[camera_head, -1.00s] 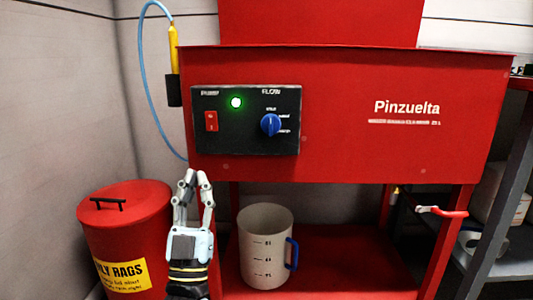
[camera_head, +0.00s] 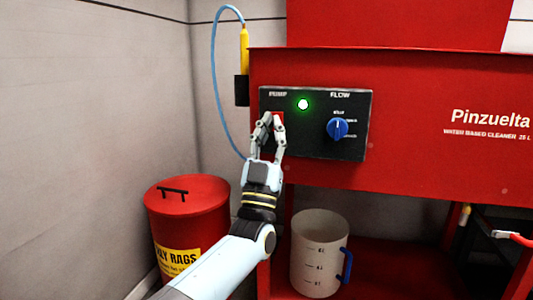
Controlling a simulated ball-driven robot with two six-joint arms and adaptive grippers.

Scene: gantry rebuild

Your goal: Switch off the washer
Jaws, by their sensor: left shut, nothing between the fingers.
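The red washer (camera_head: 420,165) fills the right of the head view. Its black control panel (camera_head: 345,100) carries a lit green lamp (camera_head: 303,104) and a blue flow knob (camera_head: 338,128). The red pump switch (camera_head: 278,118) is mostly hidden behind my left gripper (camera_head: 268,120). The gripper is shut and empty, with its fingertips in front of the switch. I cannot tell whether they touch it or which way the switch is set. My right gripper is not in view.
A red rag bin (camera_head: 190,215) with a yellow label stands left of the washer. A white measuring bucket (camera_head: 318,250) with a blue handle stands on the red lower shelf. A blue hose (camera_head: 213,75) and yellow brush (camera_head: 244,50) hang at the washer's left edge.

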